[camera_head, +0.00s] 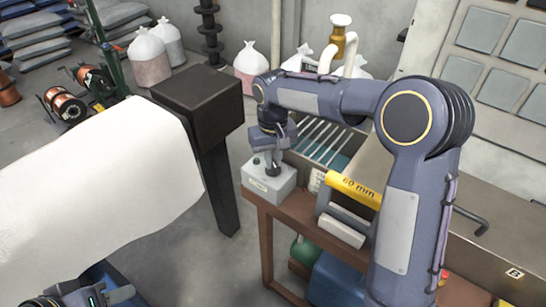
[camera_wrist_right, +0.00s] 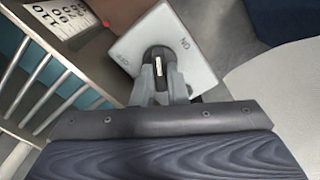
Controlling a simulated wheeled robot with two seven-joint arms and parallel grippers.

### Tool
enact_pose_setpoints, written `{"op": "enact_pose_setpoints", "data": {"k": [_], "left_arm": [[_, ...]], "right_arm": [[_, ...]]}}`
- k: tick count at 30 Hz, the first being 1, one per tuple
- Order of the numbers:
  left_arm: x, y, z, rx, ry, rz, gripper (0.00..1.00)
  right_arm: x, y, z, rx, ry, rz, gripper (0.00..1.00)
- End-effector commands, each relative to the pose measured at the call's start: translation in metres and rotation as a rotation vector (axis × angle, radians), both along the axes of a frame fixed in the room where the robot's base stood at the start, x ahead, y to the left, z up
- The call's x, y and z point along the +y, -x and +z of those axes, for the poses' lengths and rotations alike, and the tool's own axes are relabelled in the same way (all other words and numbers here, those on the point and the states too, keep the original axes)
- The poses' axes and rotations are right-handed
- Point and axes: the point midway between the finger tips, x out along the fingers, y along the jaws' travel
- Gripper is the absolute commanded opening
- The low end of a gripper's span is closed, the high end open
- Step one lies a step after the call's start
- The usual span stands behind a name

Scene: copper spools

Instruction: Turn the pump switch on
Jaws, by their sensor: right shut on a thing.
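The pump switch is a pale grey box (camera_head: 262,186) on the front left corner of the brown table. My right gripper (camera_head: 273,170) points down onto its top. In the right wrist view the box's top plate (camera_wrist_right: 192,58) has lettering on both sides, apparently ON at the right. Its dark knob (camera_wrist_right: 157,54) with a white mark sits between the fingers of my right gripper (camera_wrist_right: 160,88), which are shut on it. The fingers partly hide the knob. My left gripper (camera_head: 92,298) shows only partly at the bottom left edge, and its fingers cannot be made out.
A slatted rack (camera_head: 326,142) stands right behind the switch; its bars (camera_wrist_right: 38,82) are close to my right gripper. A yellow "60 mm" bar (camera_head: 352,188) lies to the right. A dark post (camera_head: 200,95) and a white sheet (camera_head: 95,195) stand at the left.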

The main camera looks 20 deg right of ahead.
Motion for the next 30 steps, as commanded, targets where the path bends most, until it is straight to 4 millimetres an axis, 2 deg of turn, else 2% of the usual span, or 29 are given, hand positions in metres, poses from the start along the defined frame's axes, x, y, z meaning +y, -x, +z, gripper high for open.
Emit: {"op": "enact_pose_setpoints", "data": {"k": [21,30], "left_arm": [[0.0,0.0,0.009,0.0,0.0,0.0,0.36],[0.0,0.0,0.012,0.0,0.0,0.0,0.36]], "right_arm": [[0.0,-0.001,0.002,-0.004,-0.001,-0.673,0.0],[0.0,-0.001,0.002,-0.004,-0.001,-0.883,0.0]]}}
